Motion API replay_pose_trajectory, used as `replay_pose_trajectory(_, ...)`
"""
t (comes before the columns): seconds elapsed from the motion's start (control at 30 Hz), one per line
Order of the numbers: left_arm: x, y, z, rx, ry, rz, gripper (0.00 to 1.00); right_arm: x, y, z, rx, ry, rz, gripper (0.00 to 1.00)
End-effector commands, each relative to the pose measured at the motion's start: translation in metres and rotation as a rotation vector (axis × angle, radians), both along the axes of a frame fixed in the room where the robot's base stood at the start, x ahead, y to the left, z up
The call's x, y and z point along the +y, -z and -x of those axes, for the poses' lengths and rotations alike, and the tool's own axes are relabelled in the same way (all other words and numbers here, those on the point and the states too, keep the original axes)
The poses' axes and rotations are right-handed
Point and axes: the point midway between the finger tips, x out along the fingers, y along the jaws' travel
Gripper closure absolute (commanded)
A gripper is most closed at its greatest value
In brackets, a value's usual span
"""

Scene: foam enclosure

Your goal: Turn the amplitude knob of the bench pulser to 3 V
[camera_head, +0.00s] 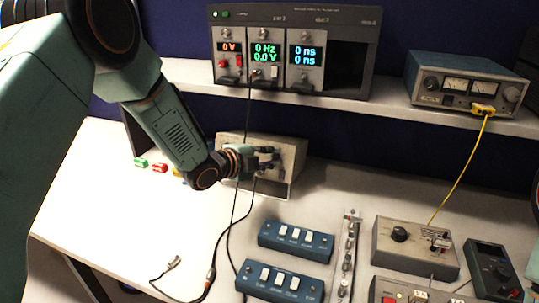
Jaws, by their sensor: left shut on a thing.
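My left gripper (268,160) reaches in from the left and is at the front of a grey box (291,145) standing on the bench below the shelf. Its fingers are shut on a small part there; the fingers hide that part, so I cannot tell if it is a knob. No readable label shows which instrument is the bench pulser. Another grey box (389,258) with a black knob (400,234) stands at the right. On the shelf, a rack (340,14) shows 0 V, 0 Hz, 0.0 V and 0 ns. My right gripper does not show.
A blue meter unit (427,75) with a yellow cable (462,172) is on the shelf. Two blue switch boxes (296,240), a metal strip (347,255) and a dark handheld device (494,272) lie in front. Black cables (233,215) hang near my gripper. The bench at left is mostly clear.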

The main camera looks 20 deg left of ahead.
Motion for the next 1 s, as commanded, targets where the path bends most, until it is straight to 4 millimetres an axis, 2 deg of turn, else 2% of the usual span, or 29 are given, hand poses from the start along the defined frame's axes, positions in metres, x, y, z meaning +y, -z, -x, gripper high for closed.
replay_pose_trajectory(0.4,-0.0001,-0.0011,-0.0005,-0.005,0.063,-0.160,1.00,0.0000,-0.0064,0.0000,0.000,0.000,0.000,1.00)
replay_pose_trajectory(0.93,-0.0002,-0.0009,-0.0005,-0.005,0.071,-0.177,1.00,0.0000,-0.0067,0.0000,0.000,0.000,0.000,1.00)
replay_pose_trajectory(0.97,-0.0002,-0.0009,-0.0005,-0.005,0.071,-0.177,0.80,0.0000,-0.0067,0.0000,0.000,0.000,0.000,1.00)
replay_pose_trajectory(1.0,-0.0001,-0.0010,-0.0005,-0.005,0.071,-0.177,0.76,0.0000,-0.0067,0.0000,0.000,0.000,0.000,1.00)
